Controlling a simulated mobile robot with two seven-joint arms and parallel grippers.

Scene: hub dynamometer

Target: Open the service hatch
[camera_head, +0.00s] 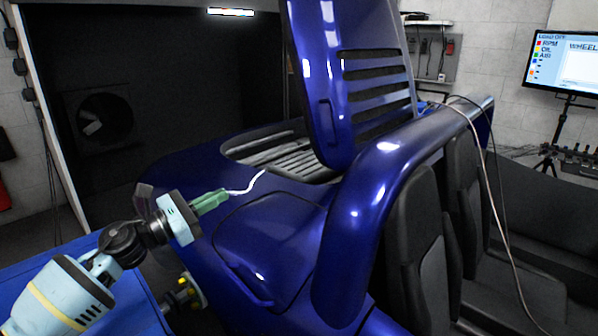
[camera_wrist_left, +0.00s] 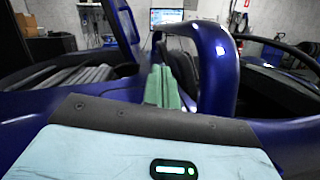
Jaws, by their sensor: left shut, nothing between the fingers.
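A dark blue louvred hatch (camera_head: 335,75) stands steeply raised over an opening (camera_head: 285,155) in the rear of the blue car. A handle (camera_head: 326,122) shows on its painted face. Part of the raised hatch also shows at the upper left in the left wrist view (camera_wrist_left: 125,22). My left gripper (camera_head: 212,202) has green fingers that are shut and empty, left of the opening and apart from the hatch. The fingers also show together in the left wrist view (camera_wrist_left: 162,88). My right gripper is not in view.
A blue hoop (camera_head: 375,185) and black seats (camera_head: 415,240) stand right of the opening. A closed-looking side panel (camera_head: 265,240) lies below it. A thin pale line, cable or reflection, runs near my left fingertips. A monitor (camera_head: 565,62) is at the back right.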

